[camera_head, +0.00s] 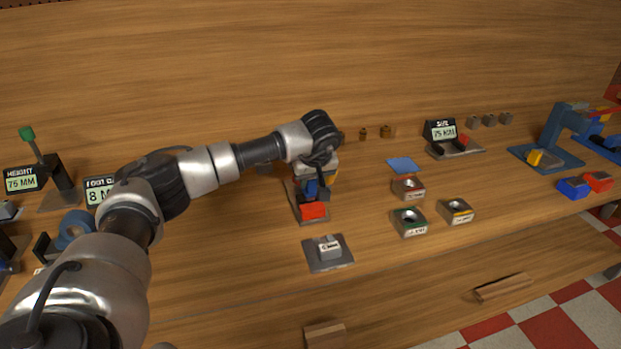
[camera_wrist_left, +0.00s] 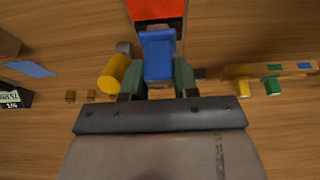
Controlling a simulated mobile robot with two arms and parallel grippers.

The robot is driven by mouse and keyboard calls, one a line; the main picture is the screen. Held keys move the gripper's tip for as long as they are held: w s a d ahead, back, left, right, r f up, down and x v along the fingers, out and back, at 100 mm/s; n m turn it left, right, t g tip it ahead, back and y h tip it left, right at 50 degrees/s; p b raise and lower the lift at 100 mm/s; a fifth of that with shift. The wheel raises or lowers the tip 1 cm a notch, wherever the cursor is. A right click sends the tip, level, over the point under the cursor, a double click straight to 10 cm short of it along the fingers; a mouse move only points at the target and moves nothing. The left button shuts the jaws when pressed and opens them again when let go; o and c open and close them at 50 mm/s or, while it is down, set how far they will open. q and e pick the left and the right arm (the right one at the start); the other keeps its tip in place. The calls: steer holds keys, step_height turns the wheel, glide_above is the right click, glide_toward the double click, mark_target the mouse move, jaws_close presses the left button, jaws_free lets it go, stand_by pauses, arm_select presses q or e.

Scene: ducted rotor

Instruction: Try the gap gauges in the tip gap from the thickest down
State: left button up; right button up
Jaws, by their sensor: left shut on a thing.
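My left gripper (camera_head: 318,186) reaches down over a dark stand (camera_head: 294,203) near the middle of the bench. In the left wrist view its green-padded fingers (camera_wrist_left: 157,82) are shut on a blue block (camera_wrist_left: 158,52). A red-orange block (camera_head: 313,210) sits just in front of the gripper; it also shows at the top of the left wrist view (camera_wrist_left: 156,8). A yellow cylinder (camera_wrist_left: 114,73) lies close beside the left finger in that view. I cannot identify the rotor, its tip gap or the gap gauges with certainty; the arm hides part of the stand. My right gripper is not in view.
A grey plate with a small labelled block (camera_head: 328,250) lies in front. Square blocks with round holes (camera_head: 409,221) and a blue sheet (camera_head: 403,165) lie to the right. A blue fixture (camera_head: 562,135) stands far right. Front bench between the left arm and grey plate is clear.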

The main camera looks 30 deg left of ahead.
arm_select(q)
steer(key=shift+r+p, duration=2.2)
steer(key=shift+r, duration=1)
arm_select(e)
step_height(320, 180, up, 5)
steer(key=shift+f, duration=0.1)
arm_select(q)
steer(key=shift+a, duration=0.15)
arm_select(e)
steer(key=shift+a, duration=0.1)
